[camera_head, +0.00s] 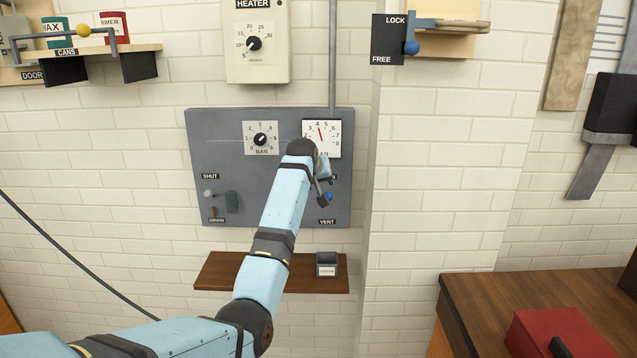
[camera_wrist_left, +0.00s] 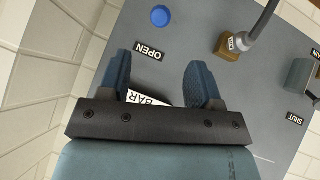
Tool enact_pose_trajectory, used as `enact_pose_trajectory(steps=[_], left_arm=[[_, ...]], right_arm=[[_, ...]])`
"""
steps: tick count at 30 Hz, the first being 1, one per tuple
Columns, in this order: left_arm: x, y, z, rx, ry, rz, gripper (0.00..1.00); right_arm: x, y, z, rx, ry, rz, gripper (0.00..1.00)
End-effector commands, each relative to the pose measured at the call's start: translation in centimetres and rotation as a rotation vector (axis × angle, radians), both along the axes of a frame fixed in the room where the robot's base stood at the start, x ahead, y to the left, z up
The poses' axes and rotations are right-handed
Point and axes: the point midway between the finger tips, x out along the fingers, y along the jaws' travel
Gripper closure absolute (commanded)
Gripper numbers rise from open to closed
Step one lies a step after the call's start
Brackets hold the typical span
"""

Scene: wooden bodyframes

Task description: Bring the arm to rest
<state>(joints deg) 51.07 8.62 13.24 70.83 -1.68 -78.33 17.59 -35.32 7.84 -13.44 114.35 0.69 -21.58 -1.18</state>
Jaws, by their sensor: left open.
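My left arm, pale blue with dark joints, reaches up to the right side of a grey wall panel (camera_head: 225,125). Its gripper (camera_head: 325,184) is partly hidden by the wrist in the head view, just below the white gauge (camera_head: 330,131) with a red needle. In the left wrist view the gripper (camera_wrist_left: 158,72) has its two blue fingers apart with nothing held between them. Beyond them lie the panel, an OPEN label (camera_wrist_left: 151,50) and a round blue knob (camera_wrist_left: 160,16). Whether a finger touches the panel, I cannot tell. My right gripper is not in view.
A heater box (camera_head: 255,68) hangs above the panel. A narrow wooden shelf (camera_head: 222,272) holding a small dark bin (camera_head: 327,259) is below. A wall corner juts out just right of the panel. A brown bench (camera_head: 480,300) with a red box (camera_head: 560,335) stands lower right.

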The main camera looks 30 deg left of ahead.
Motion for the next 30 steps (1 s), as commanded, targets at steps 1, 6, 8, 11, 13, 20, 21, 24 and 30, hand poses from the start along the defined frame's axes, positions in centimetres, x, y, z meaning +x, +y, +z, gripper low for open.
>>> enact_pose_trajectory(steps=[1,6,8,11,13,20,21,24,30], left_arm=[[0.0,0.0,0.0,0.0,0.0,0.0,0.42],[0.0,0.0,0.0,0.0,0.0,0.0,0.42],[0.0,0.0,0.0,0.0,0.0,0.0,0.42],[0.0,0.0,0.0,0.0,0.0,0.0,0.42],[-0.1,-0.1,-0.5,0.005,0.001,-0.002,0.42],[-2.9,-2.0,-9.1,0.116,0.003,-0.066,0.42],[-3.9,-2.7,-11.4,0.146,0.001,-0.088,0.42],[-6.9,-4.7,-16.7,0.217,-0.01,-0.155,0.42],[-14.8,-9.8,-26.1,0.321,-0.039,-0.309,0.42]], right_arm=[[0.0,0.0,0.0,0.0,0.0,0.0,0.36],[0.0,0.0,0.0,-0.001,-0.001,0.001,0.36],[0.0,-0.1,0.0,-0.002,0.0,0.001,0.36],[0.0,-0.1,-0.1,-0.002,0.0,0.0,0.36],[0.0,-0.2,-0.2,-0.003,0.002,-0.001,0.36],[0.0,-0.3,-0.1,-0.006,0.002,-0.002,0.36],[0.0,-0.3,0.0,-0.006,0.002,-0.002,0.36],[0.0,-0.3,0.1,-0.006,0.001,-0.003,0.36],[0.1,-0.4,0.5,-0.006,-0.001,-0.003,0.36]])
